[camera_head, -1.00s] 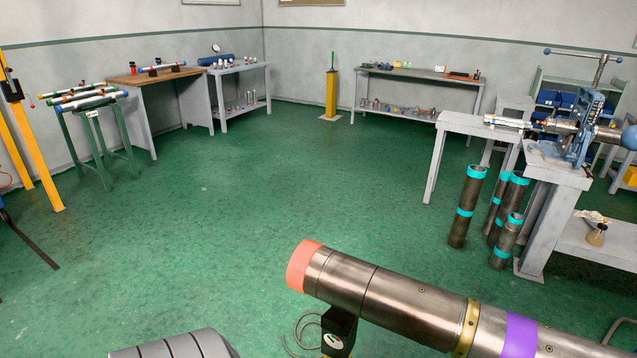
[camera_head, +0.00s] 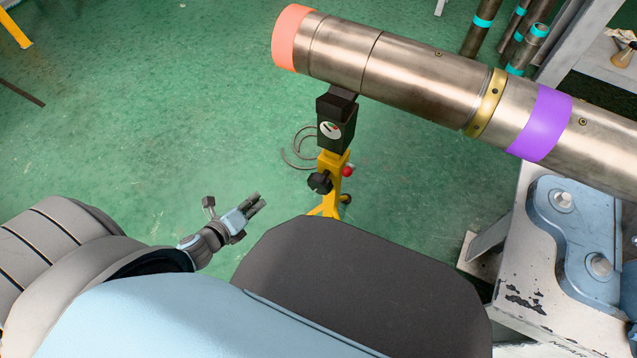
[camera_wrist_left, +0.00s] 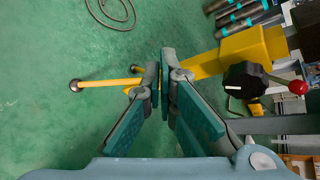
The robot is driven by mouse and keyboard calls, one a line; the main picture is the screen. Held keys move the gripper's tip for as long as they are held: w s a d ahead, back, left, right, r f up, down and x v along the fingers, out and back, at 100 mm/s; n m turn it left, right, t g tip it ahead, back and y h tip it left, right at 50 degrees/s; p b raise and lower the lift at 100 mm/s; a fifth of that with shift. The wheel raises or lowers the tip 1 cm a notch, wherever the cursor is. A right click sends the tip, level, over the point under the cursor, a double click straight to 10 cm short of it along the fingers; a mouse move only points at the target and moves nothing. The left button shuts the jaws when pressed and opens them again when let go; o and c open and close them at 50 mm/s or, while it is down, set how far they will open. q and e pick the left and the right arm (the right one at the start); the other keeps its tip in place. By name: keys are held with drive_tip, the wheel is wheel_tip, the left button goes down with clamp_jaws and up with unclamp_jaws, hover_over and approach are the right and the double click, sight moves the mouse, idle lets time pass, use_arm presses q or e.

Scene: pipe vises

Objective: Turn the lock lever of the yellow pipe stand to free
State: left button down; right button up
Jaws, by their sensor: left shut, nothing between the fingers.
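The yellow pipe stand (camera_head: 331,163) stands on the floor under a long metal pipe (camera_head: 420,78), with a black head and a small dial on top. Its lock lever (camera_head: 347,171) has a red ball end, low on the right of the post. In the left wrist view the lever's red ball (camera_wrist_left: 298,87) is at the far right, its rod running left to a black knob (camera_wrist_left: 245,80). My left gripper (camera_head: 257,201) is left of the stand, apart from it. In the left wrist view its fingers (camera_wrist_left: 165,72) are shut and empty, left of the lever. My right gripper is not in view.
The pipe carries an orange end band, a yellow collar and a purple band. A bench with a blue vise base (camera_head: 575,240) is at the right. Teal-banded pipes (camera_head: 480,30) stand behind. Green floor (camera_head: 180,110) left of the stand is open.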

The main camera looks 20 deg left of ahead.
use_arm(q)
drive_tip(key=w+d+r+m+t+h+b, duration=0.2)
drive_tip(key=w+d+r+m+h+b, duration=0.15)
drive_tip(key=m, duration=0.75)
drive_tip(key=m+g+h+b, duration=0.15)
drive_tip(key=m+h, duration=0.35)
drive_tip(key=m, duration=0.7)
approach(327, 184)
wheel_tip(327, 184, up, 2)
drive_tip(key=shift+t, duration=0.35)
drive_tip(key=x, duration=1)
drive_tip(key=shift+s+d+r, duration=0.1)
drive_tip(key=shift+d+r, duration=0.05)
drive_tip(key=shift+r, duration=0.05)
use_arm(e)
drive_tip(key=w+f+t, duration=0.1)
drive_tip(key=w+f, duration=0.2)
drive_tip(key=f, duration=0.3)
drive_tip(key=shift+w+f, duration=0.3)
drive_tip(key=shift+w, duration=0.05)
use_arm(q)
drive_tip(key=shift+p, duration=0.35)
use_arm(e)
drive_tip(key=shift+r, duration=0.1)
